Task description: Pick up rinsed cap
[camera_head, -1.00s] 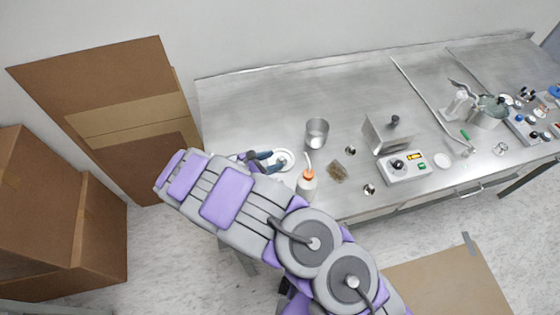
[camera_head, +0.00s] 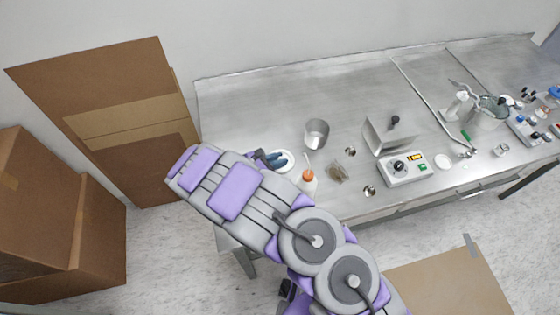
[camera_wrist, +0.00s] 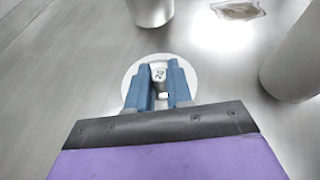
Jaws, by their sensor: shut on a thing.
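The cap (camera_wrist: 158,72) is small and pale with dark markings on it. It sits between the blue fingers of my gripper (camera_wrist: 160,88) in the wrist view, and the fingers are shut on it. A round white dish (camera_wrist: 132,72) shows around and behind the fingertips; I cannot tell whether the cap still touches it. In the head view my gripper (camera_head: 277,158) shows only as blue fingertips over the white dish (camera_head: 288,166). My arm hides the rest of the gripper, and the cap cannot be made out there.
A metal beaker (camera_head: 316,133) stands behind the dish. A white bottle with an orange cap (camera_head: 308,175) is close on the right, beside a brown patch (camera_head: 338,173). A control box (camera_head: 405,168) is farther right. The steel bench (camera_head: 245,105) is clear at back left.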

